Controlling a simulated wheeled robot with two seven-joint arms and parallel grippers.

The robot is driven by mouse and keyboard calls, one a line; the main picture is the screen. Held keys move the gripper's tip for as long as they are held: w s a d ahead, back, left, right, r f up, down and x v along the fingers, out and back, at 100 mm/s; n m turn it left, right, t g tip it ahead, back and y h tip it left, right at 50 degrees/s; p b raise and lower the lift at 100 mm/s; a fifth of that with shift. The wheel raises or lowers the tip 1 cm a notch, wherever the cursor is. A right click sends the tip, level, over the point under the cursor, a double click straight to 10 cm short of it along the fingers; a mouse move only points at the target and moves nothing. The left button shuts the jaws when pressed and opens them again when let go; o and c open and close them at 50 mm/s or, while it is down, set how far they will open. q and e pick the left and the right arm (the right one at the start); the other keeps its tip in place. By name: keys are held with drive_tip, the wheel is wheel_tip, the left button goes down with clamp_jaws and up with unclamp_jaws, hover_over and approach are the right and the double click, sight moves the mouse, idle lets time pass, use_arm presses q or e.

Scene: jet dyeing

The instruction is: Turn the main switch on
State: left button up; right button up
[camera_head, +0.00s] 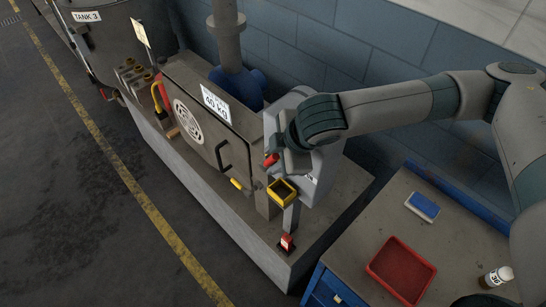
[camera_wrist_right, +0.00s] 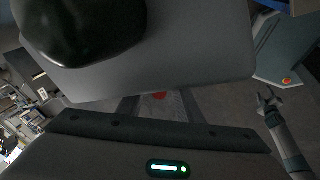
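A grey switch cabinet (camera_head: 322,165) stands at the right end of the machine plinth. A red handle (camera_head: 271,160) shows at its front left, which I take as the main switch; its exact setting is hidden. My right gripper (camera_head: 279,154) is at the cabinet front, close to this handle. In the wrist view the fingers of my right gripper (camera_wrist_right: 160,103) stand apart, with a small red part (camera_wrist_right: 159,96) visible between them. I cannot tell whether they touch it. My left gripper (camera_wrist_right: 267,97) shows small in the wrist view, fingertips apart, away from the cabinet.
A yellow open box (camera_head: 283,192) is below the handle, and a red block (camera_head: 287,242) sits lower on the plinth. The grey machine door (camera_head: 205,125) has a black handle. A workbench (camera_head: 378,219) at right carries a red tray (camera_head: 401,270) and a bottle (camera_head: 495,277).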

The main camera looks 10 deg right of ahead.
drive_tip(key=shift+r, duration=0.15)
drive_tip(key=shift+s+d+r+b, duration=0.25)
drive_tip(key=shift+r+b, duration=0.1)
drive_tip(key=shift+r, duration=0.25)
drive_tip(key=b+v, duration=0.3)
drive_tip(key=v, duration=1.2)
drive_tip(key=shift+s+d+r, duration=0.2)
drive_tip(key=shift+r, duration=0.15)
drive_tip(key=shift+c, duration=0.2)
